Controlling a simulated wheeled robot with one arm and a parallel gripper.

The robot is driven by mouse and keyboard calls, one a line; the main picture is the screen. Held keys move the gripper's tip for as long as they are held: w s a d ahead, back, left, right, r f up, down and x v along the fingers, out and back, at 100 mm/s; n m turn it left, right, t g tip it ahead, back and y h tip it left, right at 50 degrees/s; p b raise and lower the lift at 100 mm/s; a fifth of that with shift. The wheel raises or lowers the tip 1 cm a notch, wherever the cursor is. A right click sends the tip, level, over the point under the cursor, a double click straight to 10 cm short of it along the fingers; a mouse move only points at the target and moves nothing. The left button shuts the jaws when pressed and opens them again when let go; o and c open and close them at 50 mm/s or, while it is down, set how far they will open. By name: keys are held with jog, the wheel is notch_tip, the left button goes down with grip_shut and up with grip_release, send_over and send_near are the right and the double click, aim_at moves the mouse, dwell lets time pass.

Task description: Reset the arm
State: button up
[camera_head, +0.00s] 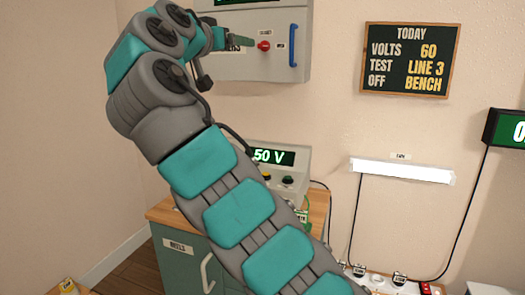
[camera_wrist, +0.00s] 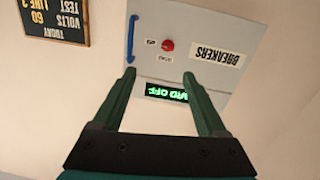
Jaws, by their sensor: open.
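My arm (camera_head: 240,215) rises from the bottom of the head view and bends at the upper left. My gripper (camera_head: 245,41) is raised in front of the grey breaker box. In the wrist view my gripper (camera_wrist: 158,75) shows two green fingers spread apart with nothing between them. The breaker box (camera_wrist: 195,40) appears upside down beyond the fingertips, with a blue handle (camera_wrist: 132,38), a red knob (camera_wrist: 168,44) and a green-lit display (camera_wrist: 167,92). I cannot tell how far the fingertips are from the box.
A bench unit reading 50 V (camera_head: 273,157) stands on a wooden-topped cabinet (camera_head: 185,250), partly behind my arm. A chalkboard (camera_head: 409,58) reads volts 60, test line 3. A lit lamp (camera_head: 403,170) hangs on the right wall. Several switches sit at the lower right.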

jog(key=d+f+g+h+p, duration=0.1)
jog(key=d+f+g+p, duration=0.15)
jog(key=d, duration=0.55)
jog(key=d+f+g+h+p, duration=0.1)
jog(key=d+f+g+h, duration=0.15)
jog(key=d, duration=0.55)
jog(key=s+d+f+n+g+y+p, duration=0.1)
jog(key=s+d+f+g+y+p, duration=0.15)
jog(key=s+d+f+g, duration=0.7)
jog(key=s+d+f+y+p, duration=0.2)
jog(key=s+d+f+y, duration=0.15)
jog(key=s+f, duration=1.1)
jog(key=s+a+f+n+g+y, duration=0.1)
jog(key=s+a+f, duration=0.1)
jog(key=s+f, duration=0.2)
jog(key=s+a+f+g+y+p, duration=0.1)
jog(key=s+a+f+y, duration=0.1)
jog(key=s, duration=0.8)
jog(key=s+a+f+n+g+y, duration=0.1)
jog(key=s+a+f, duration=0.2)
jog(key=s+f, duration=0.4)
jog(key=shift+s+a+n+p, duration=0.15)
jog(key=shift+s+n+p, duration=0.15)
jog(key=shift+s+p, duration=0.15)
jog(key=shift+g, duration=0.25)
